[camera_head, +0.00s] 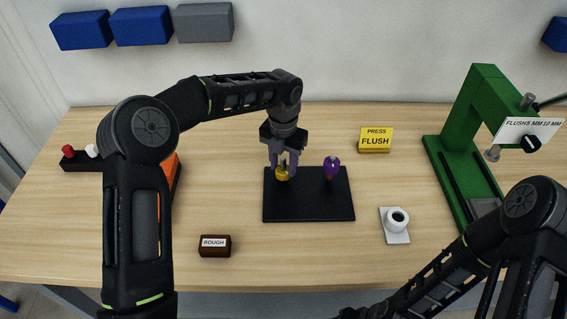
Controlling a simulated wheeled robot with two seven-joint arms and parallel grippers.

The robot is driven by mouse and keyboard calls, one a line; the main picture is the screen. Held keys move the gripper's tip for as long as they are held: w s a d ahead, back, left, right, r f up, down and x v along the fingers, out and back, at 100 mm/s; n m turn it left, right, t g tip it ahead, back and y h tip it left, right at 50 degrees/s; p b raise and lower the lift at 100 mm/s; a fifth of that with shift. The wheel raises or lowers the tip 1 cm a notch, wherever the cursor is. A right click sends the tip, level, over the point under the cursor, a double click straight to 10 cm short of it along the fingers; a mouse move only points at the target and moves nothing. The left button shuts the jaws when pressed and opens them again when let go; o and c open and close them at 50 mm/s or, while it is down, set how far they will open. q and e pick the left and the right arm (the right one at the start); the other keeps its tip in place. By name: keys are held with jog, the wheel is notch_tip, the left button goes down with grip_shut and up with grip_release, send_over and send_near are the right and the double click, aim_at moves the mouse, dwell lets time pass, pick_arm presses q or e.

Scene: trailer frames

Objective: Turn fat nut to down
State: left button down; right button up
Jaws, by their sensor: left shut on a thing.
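My left gripper (284,172) reaches down over the left part of a black board (310,210). Its fingers are shut on a small gold piece (282,174), whose upper part they partly hide. The gold piece is at the board; I cannot tell whether it touches it. No label shows which piece is the fat nut. My right arm comes in from the lower right, and its gripper fingers are not visible.
A yellow "PRESS FLUSH" sign (375,140) stands behind the board. A white ring-topped block (395,223) lies to its right, then a green press (455,140) with a dial. A brown "ROUGH" block (215,245) is front left. Bare table lies in front of the board.

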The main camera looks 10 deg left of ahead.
pick_arm(q)
jog(key=shift+w+r+m, duration=0.2)
jog(key=shift+r+m, duration=0.05)
jog(key=shift+m, duration=0.85)
jog(key=c, duration=1.3)
grip_release()
jog(key=o, duration=0.4)
jog(key=shift+s+f, duration=0.15)
jog(key=shift+o, duration=0.2)
